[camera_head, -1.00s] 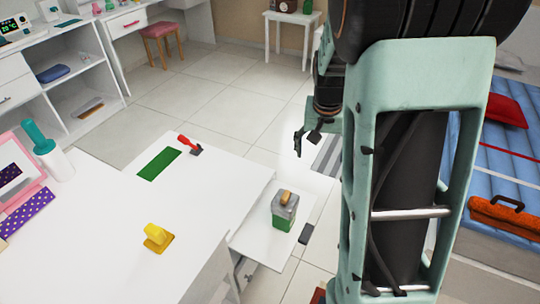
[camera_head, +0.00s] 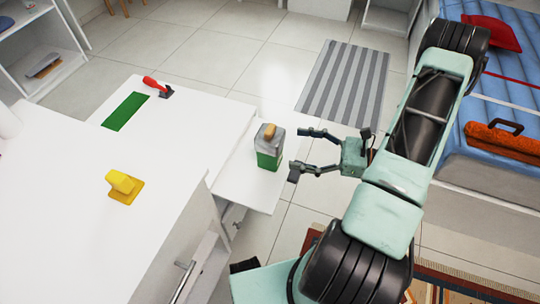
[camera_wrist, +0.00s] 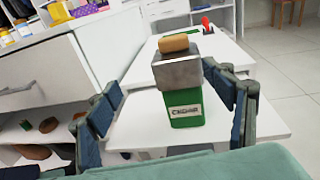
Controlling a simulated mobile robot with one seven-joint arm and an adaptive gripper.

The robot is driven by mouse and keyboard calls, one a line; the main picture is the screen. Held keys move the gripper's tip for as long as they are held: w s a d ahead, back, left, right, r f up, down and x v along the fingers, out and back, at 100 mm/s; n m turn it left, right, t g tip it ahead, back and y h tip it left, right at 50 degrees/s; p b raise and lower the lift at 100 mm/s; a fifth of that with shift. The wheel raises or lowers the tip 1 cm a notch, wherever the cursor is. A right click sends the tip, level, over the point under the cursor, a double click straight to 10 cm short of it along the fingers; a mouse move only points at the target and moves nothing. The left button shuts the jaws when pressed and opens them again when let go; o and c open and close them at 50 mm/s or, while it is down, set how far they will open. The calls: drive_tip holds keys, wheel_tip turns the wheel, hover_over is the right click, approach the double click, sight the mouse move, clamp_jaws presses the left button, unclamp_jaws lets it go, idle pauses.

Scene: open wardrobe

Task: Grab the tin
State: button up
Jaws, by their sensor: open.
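The tin (camera_head: 269,147) is a squarish can, green below and grey above, with a tan knob-like top. It stands upright on a white pulled-out shelf (camera_head: 235,185). In the wrist view the tin (camera_wrist: 184,92) is in the middle, with a label on its green side. My gripper (camera_head: 299,153) is open and to the right of the tin in the head view, its fingers pointing at it. In the wrist view my gripper's fingers (camera_wrist: 166,112) show on both sides of the tin's lower part, nearer the camera. The tin appears outside the jaws.
A white surface holds a yellow object (camera_head: 123,187), a green mat (camera_head: 125,117) and a red-handled tool (camera_head: 157,87). A bed with an orange case (camera_head: 504,140) is at the right. A striped rug (camera_head: 345,82) lies on open floor behind.

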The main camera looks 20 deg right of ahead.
sight(283, 140)
drive_tip(key=w, duration=0.1)
drive_tip(key=w+a+m+t, duration=0.1)
drive_tip(key=w+a+f+t+b, duration=0.1)
drive_tip(key=w, duration=0.1)
drive_tip(key=shift+a+f+m, duration=0.1)
drive_tip(key=shift+a+m, duration=0.15)
drive_tip(key=shift+m, duration=0.05)
drive_tip(key=shift+f+b+x, duration=0.2)
drive_tip(key=shift+b+x, duration=0.3)
drive_tip(key=shift+x, duration=2.15)
drive_tip(key=shift+c, duration=0.3)
drive_tip(key=c, duration=1.5)
drive_tip(key=shift+c, duration=0.5)
drive_tip(key=shift+r, duration=0.15)
